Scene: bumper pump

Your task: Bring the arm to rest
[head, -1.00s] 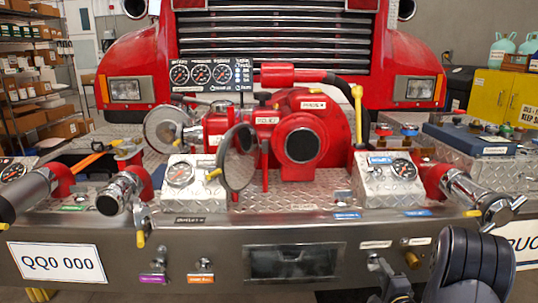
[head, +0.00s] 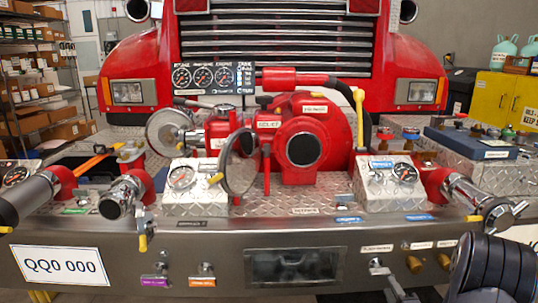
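A black ribbed part, which looks like part of my arm (head: 493,268), stands at the lower right corner of the head view, in front of the truck's bumper. The picture's edge cuts it off. My gripper's fingers do not show, so I cannot see whether they are open or hold anything. The red pump (head: 303,140) sits upright in the middle of the bumper deck, apart from the arm part.
The steel bumper panel (head: 210,250) carries a plate (head: 62,265), small valves and a lever (head: 390,283) close left of the arm part. A capped outlet pipe (head: 480,203) sticks out just above it. Gauge boxes (head: 391,184) stand on the deck.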

